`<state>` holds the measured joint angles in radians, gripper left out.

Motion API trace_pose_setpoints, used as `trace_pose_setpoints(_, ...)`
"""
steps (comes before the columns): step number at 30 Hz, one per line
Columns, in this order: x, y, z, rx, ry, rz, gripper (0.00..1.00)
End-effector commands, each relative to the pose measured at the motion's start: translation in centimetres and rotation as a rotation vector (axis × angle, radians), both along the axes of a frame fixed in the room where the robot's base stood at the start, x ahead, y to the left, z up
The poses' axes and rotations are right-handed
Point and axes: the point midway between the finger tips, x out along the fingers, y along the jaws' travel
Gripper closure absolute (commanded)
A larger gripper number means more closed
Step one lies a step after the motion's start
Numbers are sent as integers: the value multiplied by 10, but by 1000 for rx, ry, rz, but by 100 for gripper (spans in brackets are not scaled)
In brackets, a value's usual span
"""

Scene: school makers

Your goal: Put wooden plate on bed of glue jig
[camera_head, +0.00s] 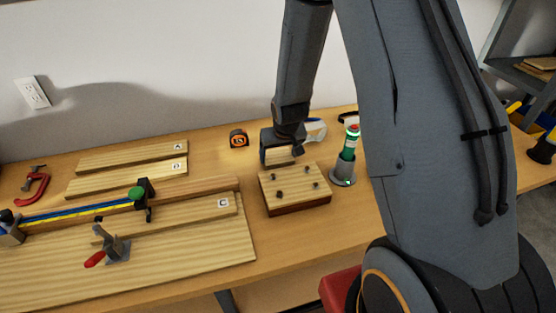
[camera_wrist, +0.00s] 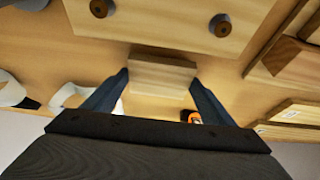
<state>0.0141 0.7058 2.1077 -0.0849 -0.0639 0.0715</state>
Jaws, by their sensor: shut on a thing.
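My gripper (camera_head: 278,154) is shut on a small pale wooden plate (camera_head: 282,155), held just behind a thick wooden block with several dark pegs (camera_head: 295,190). In the wrist view the plate (camera_wrist: 163,75) sits between the two fingers of my gripper (camera_wrist: 160,80), and the pegged block (camera_wrist: 165,22) shows beyond it. The plate's height above the table is hard to tell. A large pale board (camera_head: 180,255) at the left carries a raised fence, a clamp and a red-handled toggle clamp (camera_head: 112,248). I cannot tell which of these is the glue jig.
A green bottle (camera_head: 350,142) stands in a grey holder (camera_head: 343,174) right of the pegged block. An orange-black tape measure (camera_head: 239,138) lies behind to the left. Lettered boards (camera_head: 130,157) and a red C-clamp (camera_head: 36,186) lie at the back left.

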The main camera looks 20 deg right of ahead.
Motion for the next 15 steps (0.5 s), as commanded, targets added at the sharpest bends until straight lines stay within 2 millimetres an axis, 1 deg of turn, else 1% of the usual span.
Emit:
trace_pose_setpoints(3,-1,0,-13,0,2,0,46)
trace_pose_setpoints(5,-1,0,-16,0,0,-1,46)
trace_pose_setpoints(15,0,0,-20,0,-1,0,46)
